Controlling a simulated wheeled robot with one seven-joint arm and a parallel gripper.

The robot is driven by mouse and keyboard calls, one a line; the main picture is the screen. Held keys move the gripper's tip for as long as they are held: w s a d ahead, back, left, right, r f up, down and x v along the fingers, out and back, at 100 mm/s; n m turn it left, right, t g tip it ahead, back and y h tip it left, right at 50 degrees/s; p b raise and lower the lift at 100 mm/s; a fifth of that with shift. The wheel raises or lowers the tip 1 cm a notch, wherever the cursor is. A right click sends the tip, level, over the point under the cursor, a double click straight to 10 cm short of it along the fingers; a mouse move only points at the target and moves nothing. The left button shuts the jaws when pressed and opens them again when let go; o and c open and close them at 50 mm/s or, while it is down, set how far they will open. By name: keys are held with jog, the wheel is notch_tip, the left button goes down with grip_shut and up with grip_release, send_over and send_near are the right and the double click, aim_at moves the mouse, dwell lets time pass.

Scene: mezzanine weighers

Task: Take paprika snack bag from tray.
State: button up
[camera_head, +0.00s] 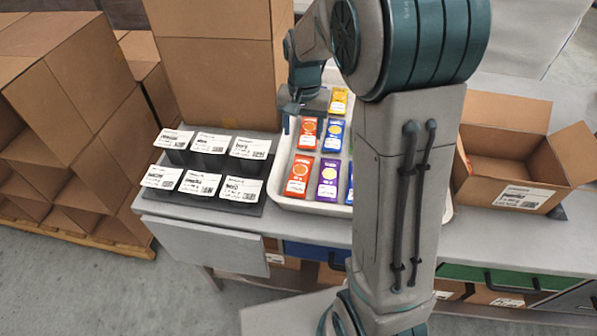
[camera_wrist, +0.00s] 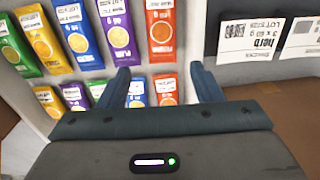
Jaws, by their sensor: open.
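Several snack bags lie in rows in a white tray (camera_head: 283,186). The print on the bags is too small to read, so I cannot tell for certain which is paprika. Two are orange-red: one in the front row (camera_head: 299,175), also in the wrist view (camera_wrist: 160,30), and one behind it (camera_head: 307,132), also in the wrist view (camera_wrist: 166,88). My gripper (camera_wrist: 163,80) is open and empty above the tray, its fingers appearing either side of the rear orange-red bag in the wrist view. In the head view my gripper (camera_head: 291,112) is at the tray's left side.
Purple (camera_head: 327,179), blue (camera_head: 332,136) and yellow (camera_head: 338,101) bags share the tray. White label cards on a dark stand (camera_head: 215,163) are left of it. A tall carton (camera_head: 218,70) stands behind; an open carton (camera_head: 505,150) is right. My arm hides the tray's right part.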

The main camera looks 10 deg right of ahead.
aim_at(301, 165)
jog(key=f, duration=0.5)
jog(key=w+f+p, duration=0.1)
jog(key=f, duration=0.4)
jog(key=f+p, duration=0.1)
jog(key=f, duration=0.4)
jog(key=shift+w+f, duration=0.2)
jog(key=shift+f, duration=0.1)
jog(key=shift+c, duration=0.2)
jog(key=c, duration=0.6)
jog(key=shift+r, duration=0.1)
